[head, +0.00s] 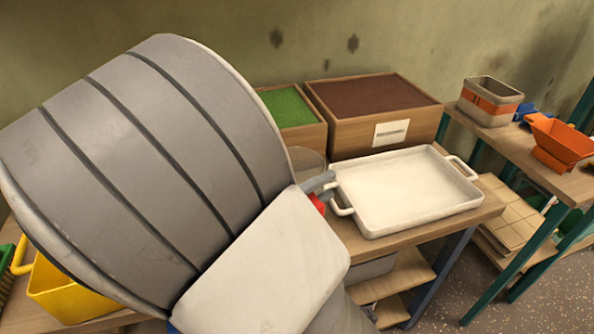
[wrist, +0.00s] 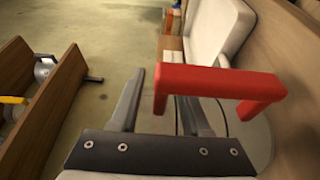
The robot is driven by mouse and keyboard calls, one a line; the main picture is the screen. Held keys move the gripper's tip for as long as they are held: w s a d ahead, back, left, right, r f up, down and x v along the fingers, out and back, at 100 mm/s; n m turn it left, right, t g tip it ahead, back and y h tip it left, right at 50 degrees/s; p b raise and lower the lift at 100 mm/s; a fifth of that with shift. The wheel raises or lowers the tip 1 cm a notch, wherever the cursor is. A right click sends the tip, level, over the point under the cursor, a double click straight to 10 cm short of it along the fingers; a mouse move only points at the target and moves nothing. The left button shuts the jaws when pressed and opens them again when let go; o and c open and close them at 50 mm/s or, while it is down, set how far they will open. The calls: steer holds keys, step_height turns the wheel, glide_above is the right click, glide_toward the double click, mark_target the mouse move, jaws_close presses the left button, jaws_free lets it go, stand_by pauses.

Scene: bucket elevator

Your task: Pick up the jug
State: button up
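The jug looks clear, with a red handle. In the head view its clear body (head: 308,160) is partly visible behind my arm, left of the white tray, and a bit of red handle shows below it. In the wrist view the red handle (wrist: 222,82) crosses in front of my gripper (wrist: 158,98). My gripper's two grey fingers are apart, one on either side of the handle's near end, with a visible gap on the left. The jug's body is hard to make out there. My arm hides most of the gripper in the head view.
A white tray (head: 400,190) lies on the wooden table, just right of the jug. Wooden boxes with green (head: 288,108) and brown (head: 372,100) tops stand behind. A yellow bin (head: 62,285) is at lower left. A second table at right holds a beige-orange container (head: 490,100) and an orange scoop-like piece (head: 560,140).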

jaws_close()
stand_by(1.2)
